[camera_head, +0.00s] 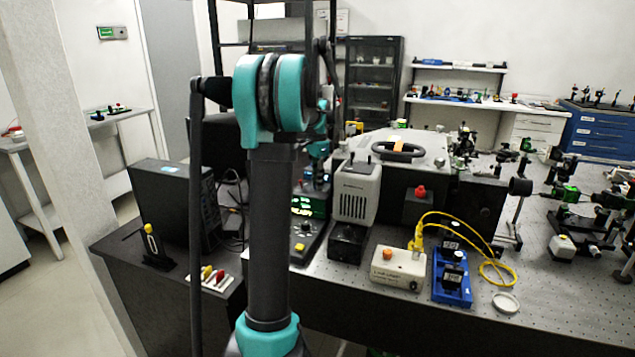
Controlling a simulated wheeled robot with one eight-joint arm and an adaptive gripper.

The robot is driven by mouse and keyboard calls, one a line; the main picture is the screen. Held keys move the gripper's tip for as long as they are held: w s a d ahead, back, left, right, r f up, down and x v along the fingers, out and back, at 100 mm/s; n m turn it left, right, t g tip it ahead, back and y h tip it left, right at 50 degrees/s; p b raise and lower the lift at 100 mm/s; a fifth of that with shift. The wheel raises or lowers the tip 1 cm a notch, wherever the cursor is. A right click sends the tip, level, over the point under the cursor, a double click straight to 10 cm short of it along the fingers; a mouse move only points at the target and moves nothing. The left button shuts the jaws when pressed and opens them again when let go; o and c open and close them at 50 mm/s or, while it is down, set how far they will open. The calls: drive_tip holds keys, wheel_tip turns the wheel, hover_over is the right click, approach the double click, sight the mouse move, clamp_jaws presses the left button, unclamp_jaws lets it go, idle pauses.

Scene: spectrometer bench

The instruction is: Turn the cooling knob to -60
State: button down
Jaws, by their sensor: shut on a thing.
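A dark control unit (309,229) stands on the bench just right of my upright arm link. Its green lit display (309,206) is too small to read surely, and a yellow knob or button (300,247) sits on its lower front panel. My gripper (313,183) reaches down behind the arm to the upper part of this unit, over the display. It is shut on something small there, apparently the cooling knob. The fingertips, the knob and its scale are too small and too hidden to make out, so its setting cannot be read.
A grey detector housing (356,192) stands close right of the control unit. Further right are a cream box (398,269) with an orange button, a yellow cable (490,240) and a blue mount (452,277). A black computer case (172,211) stands to the left.

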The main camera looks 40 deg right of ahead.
drive_tip(key=c, duration=1.4)
unclamp_jaws()
wheel_tip(320, 180, up, 12)
